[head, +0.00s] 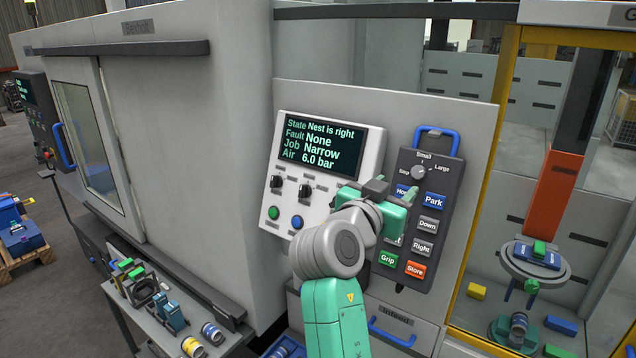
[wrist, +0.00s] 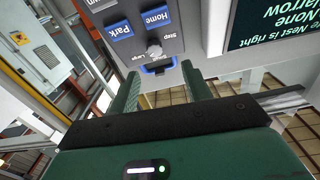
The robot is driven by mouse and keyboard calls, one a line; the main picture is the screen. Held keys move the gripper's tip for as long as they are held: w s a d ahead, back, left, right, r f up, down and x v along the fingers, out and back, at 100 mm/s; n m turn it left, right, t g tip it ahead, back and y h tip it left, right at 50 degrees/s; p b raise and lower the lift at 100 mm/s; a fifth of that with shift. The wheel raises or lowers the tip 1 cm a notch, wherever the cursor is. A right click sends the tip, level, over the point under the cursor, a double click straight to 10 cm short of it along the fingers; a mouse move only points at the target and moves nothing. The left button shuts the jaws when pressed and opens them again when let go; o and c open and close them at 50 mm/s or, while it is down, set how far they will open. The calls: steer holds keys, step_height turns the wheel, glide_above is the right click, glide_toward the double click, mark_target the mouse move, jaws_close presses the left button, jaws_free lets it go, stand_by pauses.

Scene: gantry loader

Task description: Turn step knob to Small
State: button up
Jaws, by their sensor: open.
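The step knob (head: 419,172) is a small grey dial near the top of the dark control pendant (head: 446,200). The labels Small, Large and Step surround it. Its pointer is too small to read for certain. My gripper (head: 372,190) is open and empty, in front of and to the left of the pendant, apart from the knob. In the wrist view the pendant is upside down. The knob (wrist: 154,50) appears beyond the gap between my two green fingers (wrist: 160,82), touched by neither.
A blue handle (head: 437,134) tops the pendant. Buttons such as Park (head: 435,200) and Store (head: 415,269) lie below the knob. A screen panel (head: 322,146) reading "Nest is right" is to the left. A yellow-framed enclosure (head: 492,150) stands at right. A parts bench (head: 165,345) is lower left.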

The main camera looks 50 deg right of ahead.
mark_target(417, 172)
steer(key=d+p, duration=0.1)
steer(key=d, duration=0.7)
steer(key=shift+w, duration=0.1)
steer(key=c, duration=1)
